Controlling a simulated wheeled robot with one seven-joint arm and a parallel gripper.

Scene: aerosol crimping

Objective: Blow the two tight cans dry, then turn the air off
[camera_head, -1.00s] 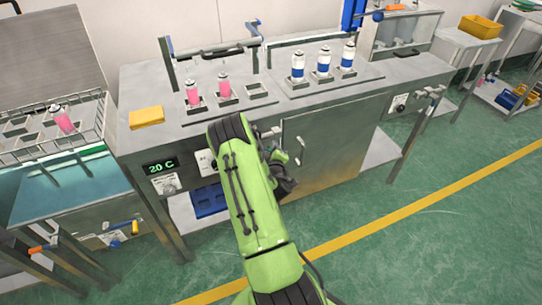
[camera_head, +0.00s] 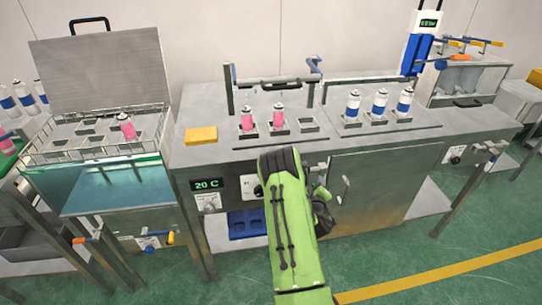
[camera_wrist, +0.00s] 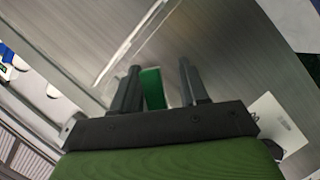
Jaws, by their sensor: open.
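Two pink cans stand upright in square holders on the steel bench (camera_head: 190,155), the left pink can (camera_head: 247,120) and the right pink can (camera_head: 278,118). A third pink can (camera_head: 127,127) sits tilted in the wire rack over the water bath at the left. I cannot tell which cans are the tight ones. My gripper (camera_wrist: 160,85) shows two dark fingers apart, with nothing between them in grasp; a green strip shows behind them. In the head view my green arm hides most of it, in front of the bench. The air control cannot be told for certain.
Several blue-and-white cans (camera_head: 380,103) stand in holders at the bench's right. A yellow sponge-like block (camera_head: 201,135) lies at its left. The bath's lid (camera_head: 100,68) is raised. Green floor is open in front.

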